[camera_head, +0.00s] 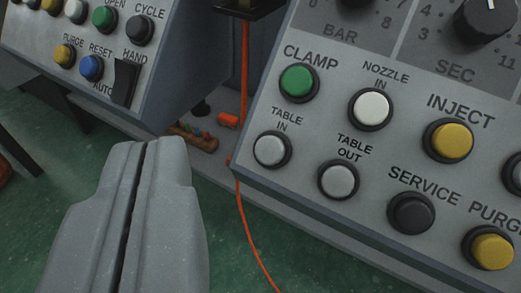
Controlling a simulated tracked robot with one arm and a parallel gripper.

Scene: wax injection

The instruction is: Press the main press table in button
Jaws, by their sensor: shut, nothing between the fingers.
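The table in button (270,150) is a round white-grey button in a dark ring, under the label TABLE IN, at the lower left of the large grey control panel (330,215). It is fully visible. My gripper (152,143) is shut and empty at the lower left of the view. Its tips appear left of the table in button, with a gap in the picture between them. I cannot tell how far apart they are in depth.
Close to it are the white table out button (338,179), green clamp button (296,83) and white nozzle in button (371,108). A second button panel (165,75) stands at upper left. An orange cable (243,200) hangs between the panels. Green floor (45,215) shows below.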

